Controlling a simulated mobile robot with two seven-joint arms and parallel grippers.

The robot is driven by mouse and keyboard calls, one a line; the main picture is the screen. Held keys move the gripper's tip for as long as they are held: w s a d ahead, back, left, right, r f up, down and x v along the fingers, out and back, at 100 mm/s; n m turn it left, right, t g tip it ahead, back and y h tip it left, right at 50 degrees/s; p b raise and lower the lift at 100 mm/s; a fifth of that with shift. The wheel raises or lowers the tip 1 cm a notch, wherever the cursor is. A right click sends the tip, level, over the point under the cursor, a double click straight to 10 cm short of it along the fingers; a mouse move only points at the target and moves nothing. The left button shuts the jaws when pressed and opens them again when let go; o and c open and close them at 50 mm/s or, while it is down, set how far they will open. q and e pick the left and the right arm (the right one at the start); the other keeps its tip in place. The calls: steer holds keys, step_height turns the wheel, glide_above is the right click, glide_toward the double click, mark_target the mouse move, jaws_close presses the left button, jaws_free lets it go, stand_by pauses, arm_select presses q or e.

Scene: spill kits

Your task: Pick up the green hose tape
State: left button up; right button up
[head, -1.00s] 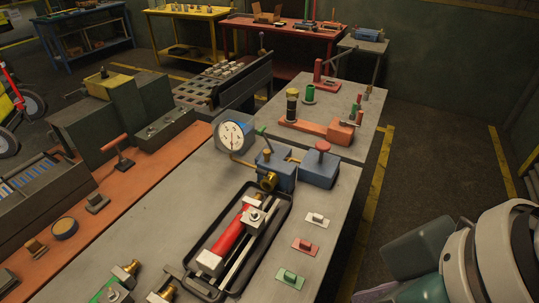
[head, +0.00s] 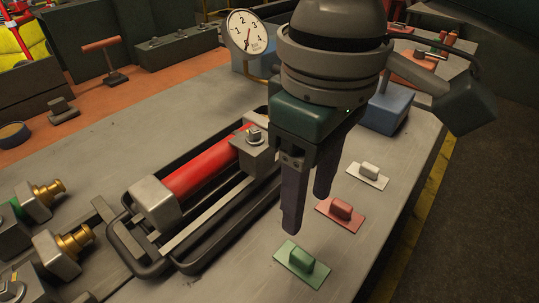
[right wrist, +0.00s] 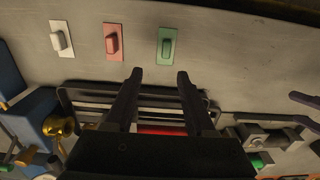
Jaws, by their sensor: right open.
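The green hose tape (head: 302,264) is a small green block on a flat green plate, lying on the grey bench top near its front right edge. It also shows in the right wrist view (right wrist: 166,46), beyond the fingertips. My right gripper (head: 308,212) is open and empty, above the bench, just behind the green tape in the head view. Its two dark fingers (right wrist: 158,76) point toward the tape in the right wrist view and are apart from it. My left gripper is not in the head view.
A red tape (head: 340,211) and a white tape (head: 368,175) lie in a row behind the green one. A black tray (head: 187,269) holding a red cylinder (head: 205,172) lies to the left. A gauge (head: 248,34) and blue block (head: 388,110) stand behind.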

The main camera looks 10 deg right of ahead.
mark_target(301, 254)
steer(key=f, duration=0.3)
steer(key=s+f, duration=0.1)
steer(key=f, duration=0.1)
steer(key=f+b, duration=0.1)
steer(key=f, duration=0.2)
steer(key=shift+s+a+f, duration=0.15)
steer(key=shift+f, duration=0.2)
jaws_close()
